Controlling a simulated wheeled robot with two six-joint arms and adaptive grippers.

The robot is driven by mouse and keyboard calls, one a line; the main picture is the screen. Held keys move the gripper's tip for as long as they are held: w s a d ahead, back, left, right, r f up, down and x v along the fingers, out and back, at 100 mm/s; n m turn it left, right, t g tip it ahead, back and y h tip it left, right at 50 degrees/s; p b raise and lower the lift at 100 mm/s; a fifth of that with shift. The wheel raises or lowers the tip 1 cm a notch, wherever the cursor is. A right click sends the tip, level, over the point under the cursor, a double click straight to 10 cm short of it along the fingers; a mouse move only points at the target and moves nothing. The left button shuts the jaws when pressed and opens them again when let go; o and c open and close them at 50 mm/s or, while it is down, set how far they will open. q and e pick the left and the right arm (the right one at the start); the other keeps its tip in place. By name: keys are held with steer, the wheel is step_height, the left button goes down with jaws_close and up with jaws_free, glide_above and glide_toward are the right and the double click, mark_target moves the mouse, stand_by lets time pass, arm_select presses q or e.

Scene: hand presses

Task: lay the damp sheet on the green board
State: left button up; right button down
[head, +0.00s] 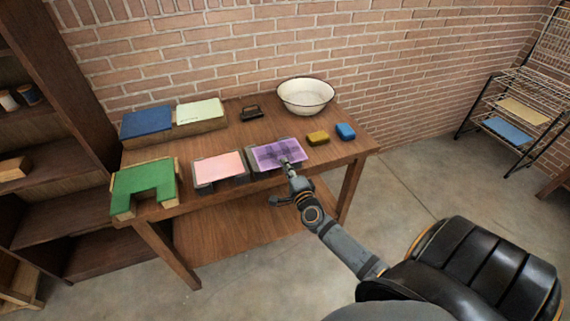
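The green board (146,177) lies at the table's front left corner; its front edge has a notch and pale wood shows at its sides. A pink sheet (218,168) lies on a dark-edged frame to its right. A purple sheet (268,153) lies on a similar frame further right. I cannot tell which sheet is the damp one. My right gripper (287,162) is at the front of the purple sheet and hides a small part of it. Its fingers are too small to read, and I cannot tell whether it touches the sheet. My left gripper is not in view.
A dark-handled tool (251,113), a white basin (305,95), a yellow block (317,138) and a blue block (345,131) are on the table (235,130). A wire rack (515,110) stands right.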

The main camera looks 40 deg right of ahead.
steer(key=v, duration=1.4)
steer(key=shift+s+a, duration=0.2)
steer(key=shift+s, duration=0.15)
steer(key=shift+r, duration=0.1)
steer(key=x, duration=1.3)
steer(key=shift+w+d, duration=0.15)
steer(key=shift+w, duration=0.15)
